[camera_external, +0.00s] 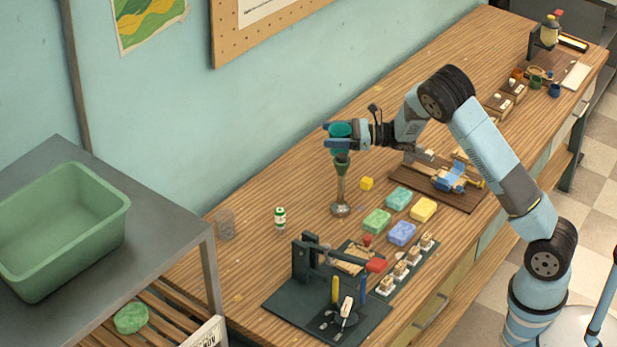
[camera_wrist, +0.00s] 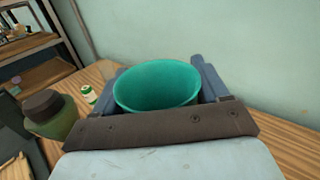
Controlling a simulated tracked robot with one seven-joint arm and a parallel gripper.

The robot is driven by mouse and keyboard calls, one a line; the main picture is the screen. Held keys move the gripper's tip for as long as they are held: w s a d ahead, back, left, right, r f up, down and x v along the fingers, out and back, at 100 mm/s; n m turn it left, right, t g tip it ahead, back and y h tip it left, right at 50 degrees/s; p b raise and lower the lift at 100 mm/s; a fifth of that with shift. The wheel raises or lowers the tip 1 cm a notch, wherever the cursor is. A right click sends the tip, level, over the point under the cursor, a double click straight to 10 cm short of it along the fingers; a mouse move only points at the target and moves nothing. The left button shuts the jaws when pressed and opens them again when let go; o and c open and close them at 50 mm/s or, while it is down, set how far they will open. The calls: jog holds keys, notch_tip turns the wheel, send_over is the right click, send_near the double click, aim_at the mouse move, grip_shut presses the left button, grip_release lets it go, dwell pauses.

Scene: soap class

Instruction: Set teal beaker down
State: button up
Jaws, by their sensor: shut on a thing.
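The teal beaker (camera_external: 341,130) is held upright between the fingers of my gripper (camera_external: 338,137), above the wooden bench near the wall. In the wrist view the teal beaker (camera_wrist: 157,86) shows its open, round mouth, with one blue finger of my gripper (camera_wrist: 158,72) on each side. Its inside looks empty. I cannot tell whether beaker and stand touch. The beaker's underside is hidden.
A small green-and-white container (camera_external: 279,218) and a clear cup (camera_external: 225,224) stand to the left. Several coloured soap bars (camera_external: 399,198) lie right of the stand. A dark press (camera_external: 320,280) stands in front. The bench between stand and green-and-white container is mostly clear.

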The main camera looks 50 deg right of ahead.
jog(key=w+f, duration=0.3)
jog(key=w, duration=0.1)
jog(key=w+f, duration=0.3)
jog(key=w, duration=0.1)
jog(key=w+f, duration=0.4)
jog(key=w, duration=0.1)
jog(key=shift+w+d, duration=0.1)
jog(key=shift+d, duration=0.25)
jog(key=shift+f, duration=1.3)
jog(key=o, duration=1)
jog(key=shift+o, duration=0.2)
